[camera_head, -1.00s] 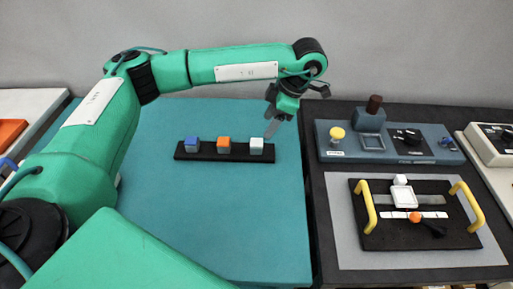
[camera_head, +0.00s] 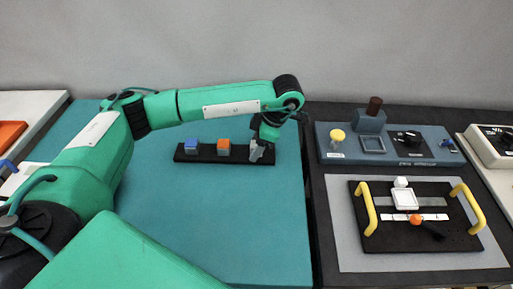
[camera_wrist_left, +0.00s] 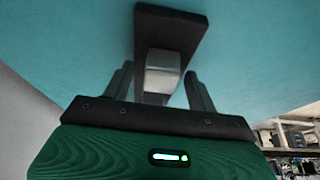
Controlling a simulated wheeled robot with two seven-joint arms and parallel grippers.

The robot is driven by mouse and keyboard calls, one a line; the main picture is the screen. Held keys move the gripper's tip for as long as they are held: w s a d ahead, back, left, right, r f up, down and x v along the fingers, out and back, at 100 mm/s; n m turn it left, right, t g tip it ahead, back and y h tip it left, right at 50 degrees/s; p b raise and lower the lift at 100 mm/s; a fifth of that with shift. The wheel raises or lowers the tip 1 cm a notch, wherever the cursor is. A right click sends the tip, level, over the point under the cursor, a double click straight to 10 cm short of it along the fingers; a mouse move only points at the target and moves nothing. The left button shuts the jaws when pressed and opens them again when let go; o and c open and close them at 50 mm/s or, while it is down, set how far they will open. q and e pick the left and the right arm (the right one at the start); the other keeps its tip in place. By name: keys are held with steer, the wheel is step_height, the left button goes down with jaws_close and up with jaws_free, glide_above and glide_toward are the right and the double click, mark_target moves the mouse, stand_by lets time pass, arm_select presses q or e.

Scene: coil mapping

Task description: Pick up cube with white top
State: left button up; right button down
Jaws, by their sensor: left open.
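The cube with the white top (camera_wrist_left: 162,62) sits at the right end of a black strip that also holds a blue-topped cube (camera_head: 191,145) and an orange-topped cube (camera_head: 224,146). In the head view my left gripper (camera_head: 257,153) hides most of the white-topped cube. In the left wrist view the open left gripper (camera_wrist_left: 158,82) has one finger on each side of this cube, with gaps visible. I cannot tell how deep the fingers reach around it. My right gripper is not in view.
The black strip (camera_head: 207,153) lies on a teal mat (camera_head: 220,220), which is clear in front. To the right stand a grey-blue control panel (camera_head: 345,153) with knobs and a black board (camera_head: 390,235) with yellow handles.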

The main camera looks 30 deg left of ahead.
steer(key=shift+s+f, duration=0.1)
arm_select(q)
steer(key=c, duration=1)
steer(key=shift+c, duration=0.4)
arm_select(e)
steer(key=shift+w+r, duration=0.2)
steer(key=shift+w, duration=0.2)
